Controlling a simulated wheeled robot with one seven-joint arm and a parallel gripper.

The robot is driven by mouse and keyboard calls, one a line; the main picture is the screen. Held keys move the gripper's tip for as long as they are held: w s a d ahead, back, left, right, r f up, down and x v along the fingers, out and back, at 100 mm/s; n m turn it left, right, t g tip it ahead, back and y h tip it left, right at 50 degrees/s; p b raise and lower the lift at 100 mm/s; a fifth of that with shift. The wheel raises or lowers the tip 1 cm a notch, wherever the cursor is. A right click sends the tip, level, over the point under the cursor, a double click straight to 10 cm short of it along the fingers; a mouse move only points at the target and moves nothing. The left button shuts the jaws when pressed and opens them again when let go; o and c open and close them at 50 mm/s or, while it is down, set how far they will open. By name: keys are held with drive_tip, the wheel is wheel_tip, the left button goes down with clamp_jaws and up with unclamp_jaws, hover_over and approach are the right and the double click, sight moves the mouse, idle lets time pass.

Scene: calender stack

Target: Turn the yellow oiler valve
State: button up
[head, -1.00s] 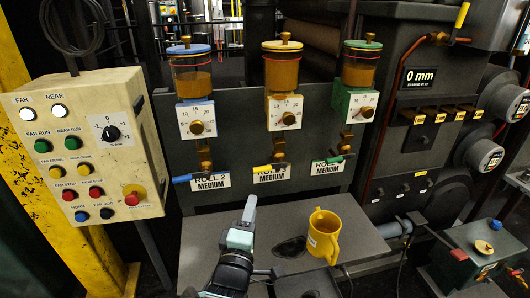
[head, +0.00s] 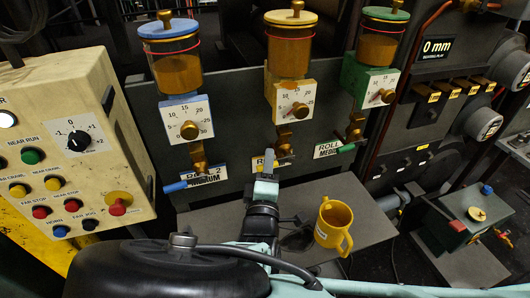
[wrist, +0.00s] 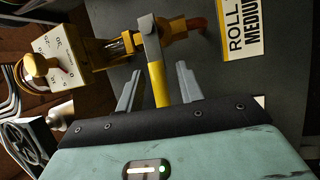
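The yellow oiler (head: 288,55) is the middle of three, an amber-filled jar above a yellow box with a white dial (head: 293,103) and a brass valve (head: 285,134). In the head view my gripper (head: 266,172) is just below this valve and hides most of its lever. In the wrist view the valve's yellow lever (wrist: 158,85), with a grey end piece, lies between my two open fingers (wrist: 159,70). Gaps show on both sides of it. The valve body runs across the top, with the dial box (wrist: 54,57) at left.
The blue oiler (head: 178,75) is to the left and the green oiler (head: 379,50) to the right, with levers. A yellow mug (head: 332,226) stands on the grey ledge (head: 365,215) below. A button box (head: 75,150) is at far left.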

clamp_jaws()
